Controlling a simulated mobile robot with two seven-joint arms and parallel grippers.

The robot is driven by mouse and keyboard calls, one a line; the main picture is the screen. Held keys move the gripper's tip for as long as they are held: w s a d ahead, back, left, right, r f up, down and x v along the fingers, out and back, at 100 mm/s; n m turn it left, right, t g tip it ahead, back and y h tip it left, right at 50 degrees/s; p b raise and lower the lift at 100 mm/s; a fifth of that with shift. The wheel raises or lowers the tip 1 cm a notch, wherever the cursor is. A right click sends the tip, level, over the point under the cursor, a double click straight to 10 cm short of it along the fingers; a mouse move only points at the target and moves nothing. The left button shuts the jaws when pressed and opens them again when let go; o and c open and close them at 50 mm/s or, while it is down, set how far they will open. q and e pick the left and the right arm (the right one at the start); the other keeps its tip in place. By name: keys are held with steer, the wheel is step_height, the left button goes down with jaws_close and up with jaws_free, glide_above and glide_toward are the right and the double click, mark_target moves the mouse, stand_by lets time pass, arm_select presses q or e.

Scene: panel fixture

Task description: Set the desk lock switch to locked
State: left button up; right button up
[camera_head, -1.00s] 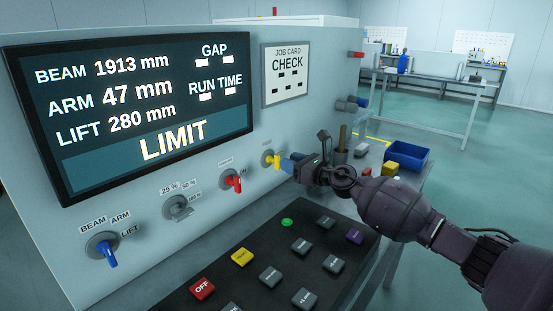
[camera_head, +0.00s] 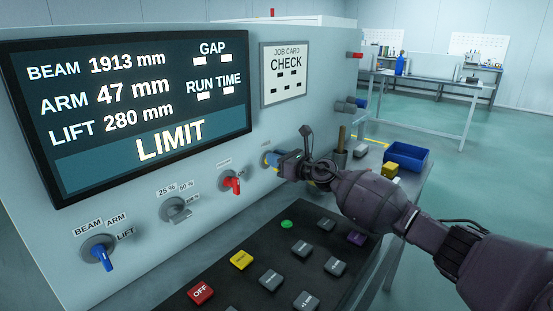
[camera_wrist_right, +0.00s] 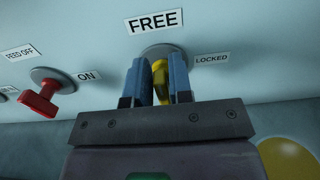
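The desk lock switch (camera_wrist_right: 160,82) is a yellow-handled knob on a round grey base on the sloped panel. In the right wrist view the FREE label (camera_wrist_right: 154,23) is above it and the LOCKED label (camera_wrist_right: 212,59) is to its right. Its handle points up, roughly toward FREE. My right gripper (camera_wrist_right: 160,78) has its blue fingers on both sides of the handle, with little or no gap seen. In the head view my right gripper (camera_head: 272,159) hides most of the switch. My left gripper is not in view.
The red feed switch (camera_head: 232,185) is left of the desk lock switch, with the grey percent knob (camera_head: 176,210) and blue selector (camera_head: 102,256) farther left. A black keypad (camera_head: 325,215) lies below. A blue bin (camera_head: 406,158) stands on the right.

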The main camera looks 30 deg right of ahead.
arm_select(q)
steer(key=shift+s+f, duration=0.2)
arm_select(e)
jaws_close()
